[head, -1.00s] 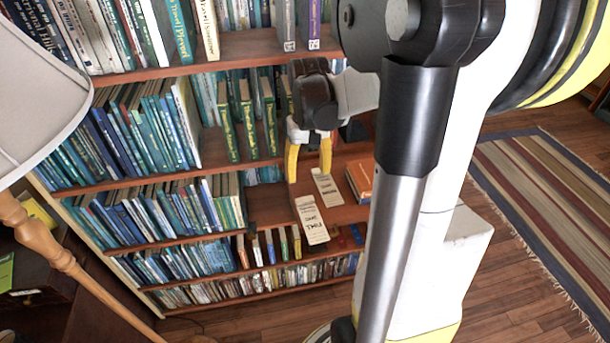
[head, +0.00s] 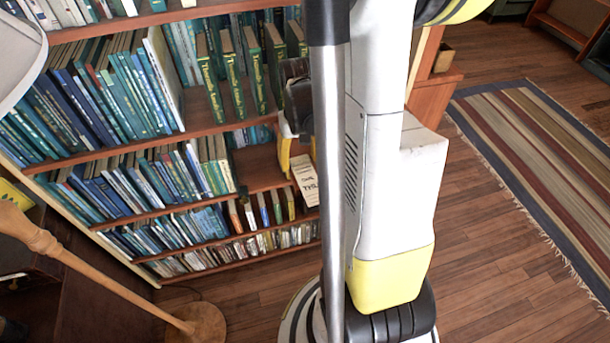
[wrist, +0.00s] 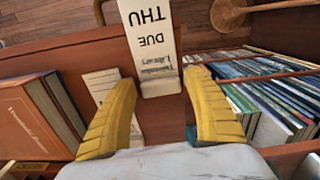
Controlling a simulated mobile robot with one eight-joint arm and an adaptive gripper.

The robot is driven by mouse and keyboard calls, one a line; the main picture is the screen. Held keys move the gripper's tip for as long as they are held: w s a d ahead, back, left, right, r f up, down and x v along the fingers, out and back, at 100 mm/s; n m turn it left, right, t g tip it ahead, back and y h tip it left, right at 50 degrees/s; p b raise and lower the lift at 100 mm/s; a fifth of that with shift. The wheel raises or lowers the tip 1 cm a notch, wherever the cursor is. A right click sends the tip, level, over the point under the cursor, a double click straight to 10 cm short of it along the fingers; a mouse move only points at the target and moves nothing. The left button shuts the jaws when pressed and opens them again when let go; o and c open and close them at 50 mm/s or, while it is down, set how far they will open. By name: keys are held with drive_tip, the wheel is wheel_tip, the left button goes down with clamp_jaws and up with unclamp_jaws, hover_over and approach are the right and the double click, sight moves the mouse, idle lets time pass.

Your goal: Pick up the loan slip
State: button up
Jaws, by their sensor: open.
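A cream loan slip (wrist: 152,40) printed "DUE THU" lies on a brown wooden shelf in the wrist view, its printed end reaching past the front edge. It also shows in the head view (head: 306,181), partly hidden by my arm. My gripper (wrist: 162,82) is open, its yellow fingers on either side of the slip's inner end with clear gaps. In the head view my gripper (head: 298,150) is just above the shelf, partly behind my arm. A second pale slip (wrist: 100,84) lies left of the first, partly covered by the left finger.
Orange and dark books (wrist: 40,112) stand left of the slips in the wrist view. Rows of blue-green books (wrist: 262,100) fill the shelf to the right. In the head view a lamp (head: 40,240) stands at the left and a striped rug (head: 540,170) lies on the right.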

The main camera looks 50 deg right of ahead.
drive_tip(key=shift+s, duration=0.1)
drive_tip(key=c, duration=0.5)
drive_tip(key=shift+c, duration=0.2)
